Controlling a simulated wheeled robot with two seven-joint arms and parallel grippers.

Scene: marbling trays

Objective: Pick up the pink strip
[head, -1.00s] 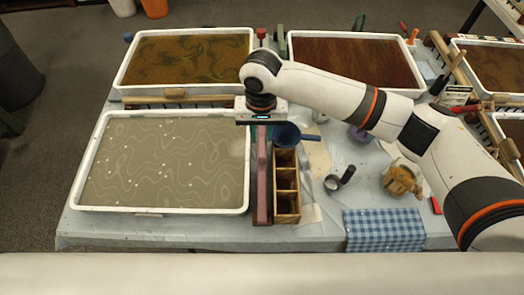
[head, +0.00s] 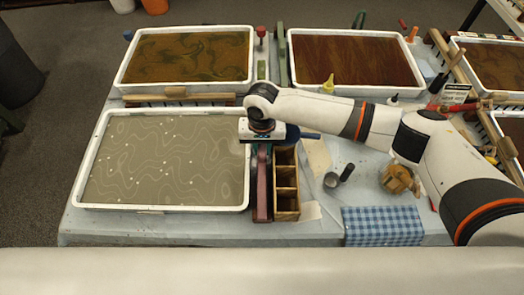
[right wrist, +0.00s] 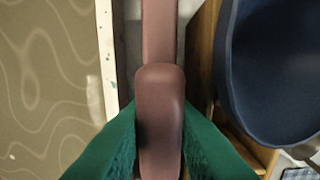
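The pink strip (head: 262,205) is a long, narrow mauve-pink bar. It lies along the right side of the grey patterned tray (head: 247,190). It also shows in the right wrist view (right wrist: 159,30), with a raised, rounded block on it. My right gripper (head: 262,150) is down over the far part of the strip. In the right wrist view its green fingers (right wrist: 160,128) stand on either side of the raised block, very close to its sides; they look open, with narrow gaps lower down. The fingertips are hidden in the head view. My left gripper is not in view.
A wooden compartment box (head: 287,187) stands just right of the strip. A dark blue cup-like vessel (right wrist: 270,65) is close to the right finger. Brown trays (head: 185,60) stand behind. A blue checked cloth (head: 383,226) lies at the front right.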

